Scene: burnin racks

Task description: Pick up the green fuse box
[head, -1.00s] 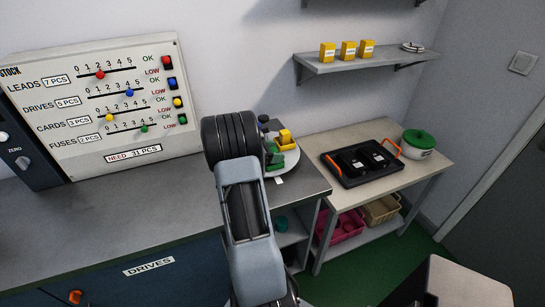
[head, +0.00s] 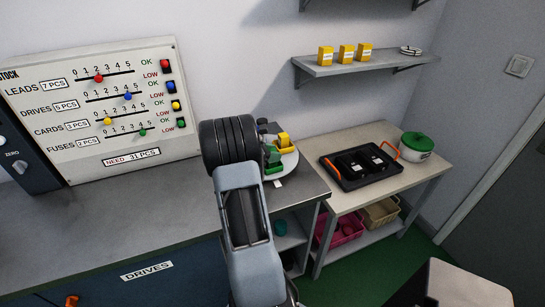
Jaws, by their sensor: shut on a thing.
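A green piece (head: 273,158), which looks like the green fuse box, shows on a round pale plate (head: 290,164) at the right end of the long grey bench. My arm's dark wrist covers its left side. A yellow piece (head: 284,143) sits close to its right on the same plate. My gripper's fingers are hidden behind my own arm, so I cannot see whether they touch the green piece.
A stock panel (head: 110,110) with sliders stands at the left. A side table at the right holds a black tray (head: 345,181) with orange handles and a white pot with a green lid (head: 415,146). A wall shelf (head: 360,67) carries yellow boxes. The bench's middle is clear.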

